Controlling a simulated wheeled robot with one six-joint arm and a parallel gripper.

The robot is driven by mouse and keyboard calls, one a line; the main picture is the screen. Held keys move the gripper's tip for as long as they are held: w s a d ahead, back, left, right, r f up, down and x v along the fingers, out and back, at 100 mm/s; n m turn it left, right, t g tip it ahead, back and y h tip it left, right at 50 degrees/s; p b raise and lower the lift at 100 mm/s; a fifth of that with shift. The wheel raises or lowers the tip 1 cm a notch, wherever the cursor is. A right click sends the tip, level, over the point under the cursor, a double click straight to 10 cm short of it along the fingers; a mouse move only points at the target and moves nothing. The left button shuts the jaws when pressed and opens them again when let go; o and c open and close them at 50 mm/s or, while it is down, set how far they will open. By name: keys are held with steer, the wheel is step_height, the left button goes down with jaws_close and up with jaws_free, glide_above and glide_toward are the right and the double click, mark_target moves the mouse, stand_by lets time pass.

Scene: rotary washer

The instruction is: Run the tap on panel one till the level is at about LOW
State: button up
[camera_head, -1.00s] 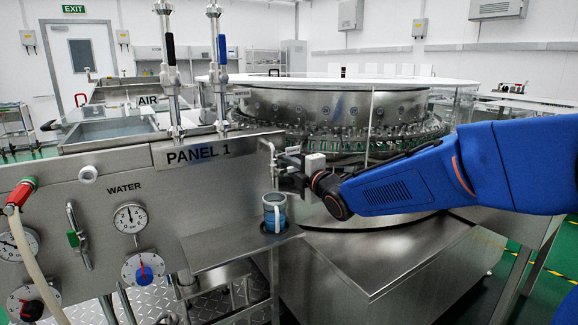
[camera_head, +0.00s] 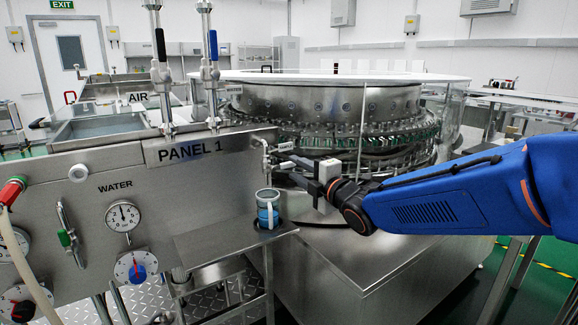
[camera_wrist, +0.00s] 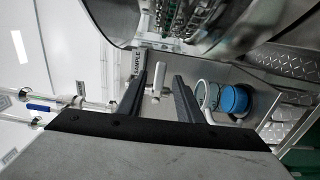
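The sample tap (camera_head: 262,148) sticks out from the right edge of PANEL 1 (camera_head: 190,150). In the wrist view its pale T-shaped handle (camera_wrist: 156,86) shows near a SAMPLE label. A clear mug (camera_head: 268,210) with a handle stands upright on the small steel shelf below the tap, with blue in its lower part. The blue also shows in the wrist view (camera_wrist: 233,100). I cannot read a LOW mark on it. My gripper (camera_head: 284,170) is open, just right of the tap. In the wrist view the tap handle shows between the fingers (camera_wrist: 158,80); no contact is visible.
The round washer (camera_head: 340,120) stands close behind my gripper. The steel shelf (camera_head: 215,247) juts out under the tap. Water gauge (camera_head: 123,216), dial (camera_head: 136,267) and hose (camera_head: 25,260) are on the panel's left. Open space lies above the washer's front steel cover.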

steer(key=v, duration=0.8)
steer(key=shift+s+d, duration=0.25)
steer(key=shift+s, duration=0.05)
steer(key=shift+d, duration=0.1)
steer(key=s+d+f+m+g+h, duration=0.1)
steer(key=s+d+f+m+h, duration=0.3)
steer(key=d+m, duration=0.4)
steer(key=s+d+f+m+g+h, duration=0.25)
steer(key=d+f+m+h, duration=0.3)
steer(key=d, duration=0.35)
steer(key=s+d+f+m+g, duration=0.1)
steer(key=s+f+m+g, duration=0.1)
steer(key=s, duration=0.5)
steer(key=s+d+f+m+g, duration=0.2)
steer(key=s+f+m, duration=0.2)
steer(key=s, duration=0.3)
steer(key=s+d+f+m+g, duration=0.2)
steer(key=s+m, duration=0.3)
steer(key=s, duration=0.3)
steer(key=shift+d+f+g, duration=0.25)
steer(key=shift+f+g, duration=0.1)
steer(key=shift+f, duration=0.05)
steer(key=shift+m+h, duration=0.25)
